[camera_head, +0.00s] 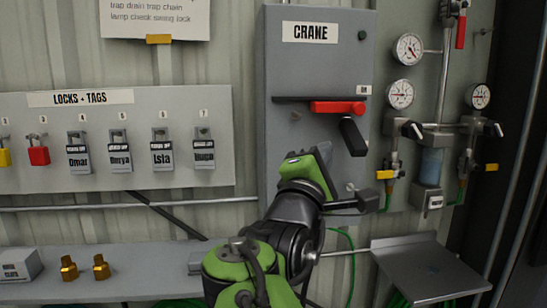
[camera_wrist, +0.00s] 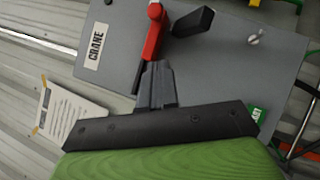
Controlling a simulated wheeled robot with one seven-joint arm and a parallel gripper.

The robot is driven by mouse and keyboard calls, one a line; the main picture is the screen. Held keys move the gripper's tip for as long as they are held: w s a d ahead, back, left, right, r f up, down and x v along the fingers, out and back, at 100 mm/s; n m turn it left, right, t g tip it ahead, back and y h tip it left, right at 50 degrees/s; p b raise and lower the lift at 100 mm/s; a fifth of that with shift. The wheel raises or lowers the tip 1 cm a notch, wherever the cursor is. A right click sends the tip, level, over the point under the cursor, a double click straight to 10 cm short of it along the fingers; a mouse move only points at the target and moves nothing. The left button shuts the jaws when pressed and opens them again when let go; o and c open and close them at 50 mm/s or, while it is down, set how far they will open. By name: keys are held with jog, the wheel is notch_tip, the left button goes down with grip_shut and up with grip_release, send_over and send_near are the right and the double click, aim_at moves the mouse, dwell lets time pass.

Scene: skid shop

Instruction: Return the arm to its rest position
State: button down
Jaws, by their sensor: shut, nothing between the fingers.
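My green and black arm (camera_head: 285,220) reaches up from the bottom of the head view, in front of the lower part of the grey CRANE panel. My gripper (camera_wrist: 156,68) shows in the wrist view with its grey fingers shut together and nothing between them. The fingers point at the CRANE panel (camera_wrist: 115,70), which also fills the upper middle of the head view (camera_head: 300,75). The red handle (camera_wrist: 153,35) appears just beyond the fingertips in the wrist view; whether they touch cannot be told. In the head view the red handle (camera_head: 338,108) lies level, clear of the arm.
A black lever (camera_head: 352,136) hangs below the red handle. A padlock board (camera_head: 60,180) is left of the arm. Gauges and pipes (camera_head: 400,93) stand to the right. A grey shelf (camera_head: 430,268) juts out lower right. Brass fittings (camera_head: 68,268) sit on the left ledge.

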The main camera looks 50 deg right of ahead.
jog(key=shift+w+a, duration=0.1)
jog(key=shift+a, duration=0.1)
